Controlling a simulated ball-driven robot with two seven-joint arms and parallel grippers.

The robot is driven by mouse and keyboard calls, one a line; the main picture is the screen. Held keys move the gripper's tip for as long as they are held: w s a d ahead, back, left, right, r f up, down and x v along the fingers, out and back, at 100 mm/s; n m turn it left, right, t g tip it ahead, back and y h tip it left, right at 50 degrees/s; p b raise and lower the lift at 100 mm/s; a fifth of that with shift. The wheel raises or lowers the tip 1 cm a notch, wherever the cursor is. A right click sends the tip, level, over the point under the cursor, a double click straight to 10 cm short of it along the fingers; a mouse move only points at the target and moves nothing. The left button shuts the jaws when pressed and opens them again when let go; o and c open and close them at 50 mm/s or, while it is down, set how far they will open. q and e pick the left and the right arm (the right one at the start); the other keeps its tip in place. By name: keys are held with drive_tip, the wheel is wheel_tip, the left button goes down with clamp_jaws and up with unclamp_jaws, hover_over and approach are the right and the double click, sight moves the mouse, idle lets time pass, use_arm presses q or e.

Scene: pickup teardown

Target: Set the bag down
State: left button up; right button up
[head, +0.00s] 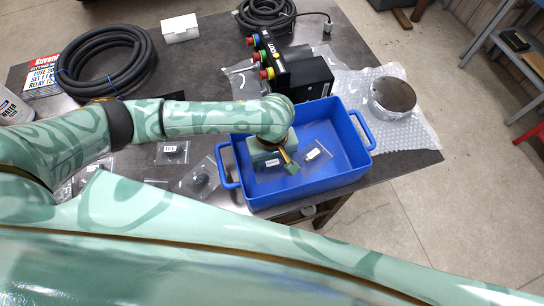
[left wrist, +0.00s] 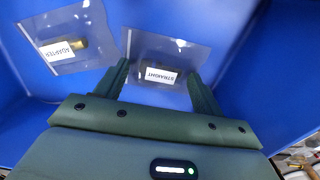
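My left gripper (head: 290,165) reaches down into the blue bin (head: 352,160). In the left wrist view its two fingers (left wrist: 160,85) stand apart. A clear bag labelled STRAIGHT (left wrist: 160,55) lies in front of and between the fingertips, flat against the bin's blue floor as far as I can see. A second clear bag labelled ADAPTER (left wrist: 65,42), with a brass-coloured part, lies to its left. In the head view, one labelled bag (head: 318,153) shows right of the gripper and another (head: 270,164) is partly hidden by it. My right gripper is not in view.
Several clear bags with dark parts, one of them (head: 200,180), lie on the dark table left of the bin. A coiled black hose (head: 105,62), a control box with buttons (head: 280,65) and a metal ring on bubble wrap (head: 392,97) stand around it.

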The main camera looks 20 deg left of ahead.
sight(272, 162)
use_arm(q)
drive_tip(key=shift+r, duration=0.1)
wheel_tip(272, 162, up, 12)
drive_tip(key=p, duration=0.5)
